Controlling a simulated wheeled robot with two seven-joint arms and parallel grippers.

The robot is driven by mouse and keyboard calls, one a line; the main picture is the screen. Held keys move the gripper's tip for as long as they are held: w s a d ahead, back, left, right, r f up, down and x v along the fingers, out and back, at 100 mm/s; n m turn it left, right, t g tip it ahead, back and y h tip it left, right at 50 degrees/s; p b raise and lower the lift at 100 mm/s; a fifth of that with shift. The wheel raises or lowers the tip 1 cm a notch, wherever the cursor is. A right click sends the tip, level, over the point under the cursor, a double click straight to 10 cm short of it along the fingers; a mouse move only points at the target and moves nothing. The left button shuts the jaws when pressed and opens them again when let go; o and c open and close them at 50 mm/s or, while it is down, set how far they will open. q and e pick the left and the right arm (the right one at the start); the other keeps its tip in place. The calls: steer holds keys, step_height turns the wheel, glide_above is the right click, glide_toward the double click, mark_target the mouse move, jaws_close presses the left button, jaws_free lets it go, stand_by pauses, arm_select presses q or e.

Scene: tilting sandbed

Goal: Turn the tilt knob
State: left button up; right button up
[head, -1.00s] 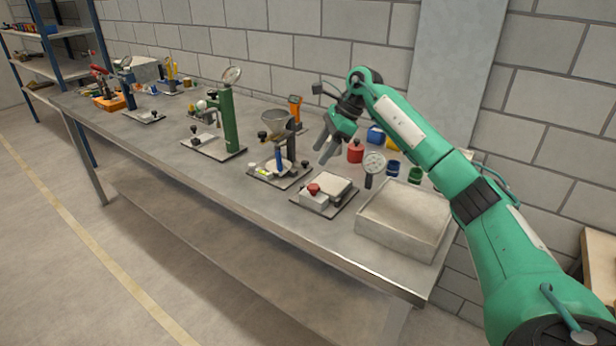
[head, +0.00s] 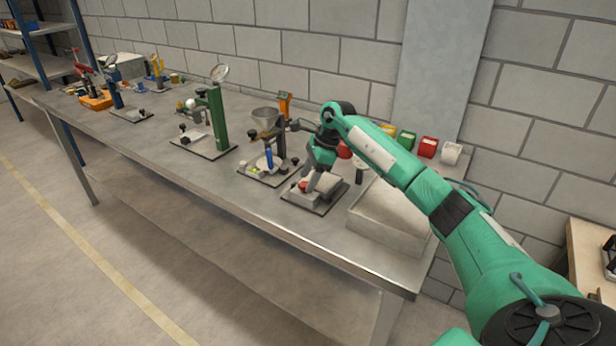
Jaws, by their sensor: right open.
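The sandbed device sits on a dark base plate (head: 322,207) near the right end of the bench, with a pale grey block and a light sand tray (head: 328,188). A red knob (head: 303,186) is on the block at its left front; the fingers partly cover it. My right gripper (head: 309,185) is open and points down over the device, its fingertips at the red knob. I cannot tell whether they touch it. My left gripper is not in view.
A large open sand box (head: 384,232) stands just right of the device. A funnel stand (head: 265,168) is close on the left, and a green column press (head: 217,120) is farther left. Several coloured containers (head: 427,147) line the back edge. The front strip of the bench is clear.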

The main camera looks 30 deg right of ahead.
steer(key=shift+w+a+f, duration=0.1)
steer(key=shift+a+f, duration=0.05)
steer(key=shift+f, duration=0.35)
steer(key=c, duration=1)
steer(key=shift+o, duration=0.2)
